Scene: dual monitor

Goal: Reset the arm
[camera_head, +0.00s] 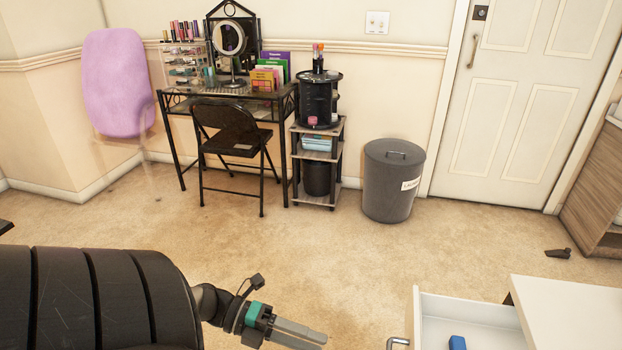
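My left gripper (318,340) is at the bottom of the head view, left of the open drawer. Its two grey fingers point right and slightly down, close together. Whether there is a gap between them is not clear. I see nothing held in them. A green and black part is behind the fingers, joined to my dark wrist. My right gripper is not in view.
An open white drawer (484,310) with a blue object (457,342) inside is at lower right, beside a white top (580,312). A bin (388,185), shelf (306,160), folding chair (228,130) and vanity table (178,104) line the wall. The carpet between is clear.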

